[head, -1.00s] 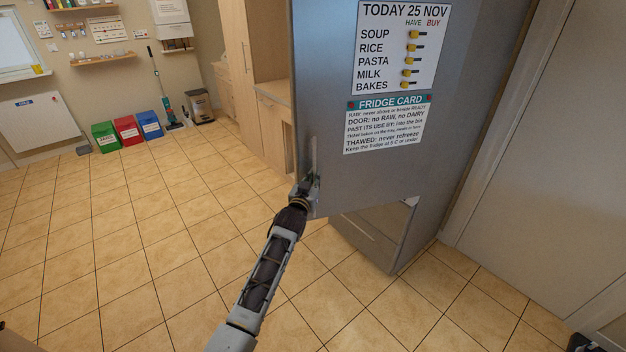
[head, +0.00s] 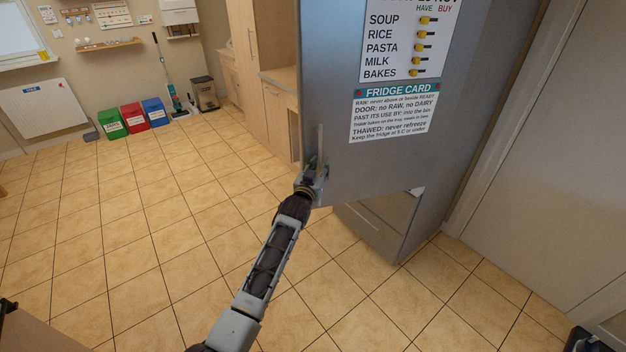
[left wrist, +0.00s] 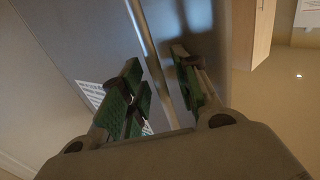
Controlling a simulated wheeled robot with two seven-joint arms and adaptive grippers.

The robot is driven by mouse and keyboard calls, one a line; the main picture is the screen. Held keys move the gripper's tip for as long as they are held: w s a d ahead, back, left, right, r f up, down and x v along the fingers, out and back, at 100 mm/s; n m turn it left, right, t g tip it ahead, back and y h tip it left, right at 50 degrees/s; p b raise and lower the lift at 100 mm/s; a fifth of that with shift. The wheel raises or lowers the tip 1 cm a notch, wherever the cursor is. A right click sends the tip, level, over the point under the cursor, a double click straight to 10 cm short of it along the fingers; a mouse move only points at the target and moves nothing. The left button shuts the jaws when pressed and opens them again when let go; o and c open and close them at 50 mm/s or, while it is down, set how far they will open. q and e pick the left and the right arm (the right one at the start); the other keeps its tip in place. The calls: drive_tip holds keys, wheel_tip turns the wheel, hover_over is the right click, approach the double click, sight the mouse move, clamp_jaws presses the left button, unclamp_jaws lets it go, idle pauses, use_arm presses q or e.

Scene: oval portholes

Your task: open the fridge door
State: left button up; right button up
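The fridge door (head: 345,180) is a tall grey panel carrying a shopping board and a fridge card. It stands swung out, at an angle to the lower drawer front (head: 375,222). Its upright bar handle (head: 320,140) is near the door's left edge; it also shows in the left wrist view (left wrist: 145,35). My left gripper (head: 316,172) is at the handle's lower part. In the left wrist view its green-padded fingers (left wrist: 158,75) stand either side of the handle, with gaps visible. Contact with the bar is unclear. My right gripper is not in view.
Wooden cabinets (head: 262,100) stand behind the door's left edge. Green, red and blue bins (head: 131,117) and a pedal bin (head: 204,93) are by the far wall. A grey wall (head: 550,170) is right of the fridge. The tiled floor at left is clear.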

use_arm(q)
drive_tip(key=v, duration=1.1)
drive_tip(key=shift+s, duration=0.35)
drive_tip(key=shift+a+r, duration=0.1)
drive_tip(key=shift+a, duration=0.05)
